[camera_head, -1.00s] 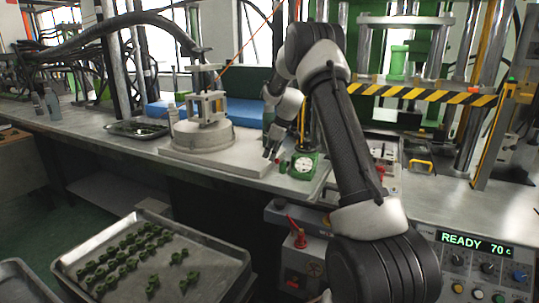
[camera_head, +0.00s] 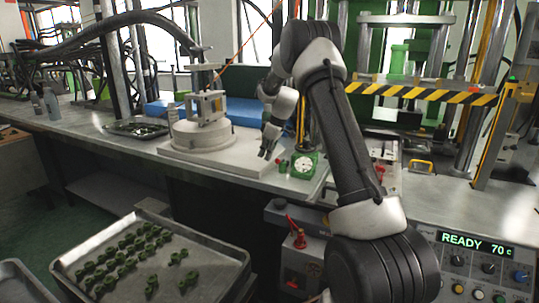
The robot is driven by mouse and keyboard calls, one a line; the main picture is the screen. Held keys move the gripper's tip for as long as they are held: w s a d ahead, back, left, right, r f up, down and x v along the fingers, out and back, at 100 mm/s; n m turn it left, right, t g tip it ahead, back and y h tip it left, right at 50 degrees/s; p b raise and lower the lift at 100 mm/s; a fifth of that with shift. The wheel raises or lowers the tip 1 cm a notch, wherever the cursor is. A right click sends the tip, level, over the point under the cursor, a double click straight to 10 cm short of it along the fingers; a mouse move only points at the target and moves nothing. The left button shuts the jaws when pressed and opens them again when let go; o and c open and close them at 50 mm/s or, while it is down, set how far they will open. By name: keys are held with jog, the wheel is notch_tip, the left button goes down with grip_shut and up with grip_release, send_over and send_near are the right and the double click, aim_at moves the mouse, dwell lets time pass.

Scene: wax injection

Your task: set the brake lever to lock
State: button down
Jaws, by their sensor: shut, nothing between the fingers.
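My gripper (camera_head: 267,154) is shut and empty. It points down over the right end of the pale base plate, close to the left of a green unit with a white dial (camera_head: 303,164). A small red knob (camera_head: 281,164) sticks out at the left of that unit, just right of my fingertips; a gap seems to lie between them. A second red handle (camera_head: 292,222) rises, tilted, from a grey box below the table edge. No lock mark can be read, and I cannot tell which red part is the brake lever.
A round metal machine base (camera_head: 198,137) stands on the pale plate (camera_head: 228,160), left of my gripper. A tray of green parts (camera_head: 205,246) is at the lower left. A striped press guard (camera_head: 425,92) and a READY panel (camera_head: 475,245) are at the right.

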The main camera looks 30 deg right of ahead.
jog(key=shift+w+a+r, duration=0.1)
jog(key=shift+w+a, duration=0.55)
jog(key=shift+a, duration=0.2)
jog(key=v, duration=1)
jog(key=shift+w+d, duration=0.2)
jog(key=shift+d, duration=0.1)
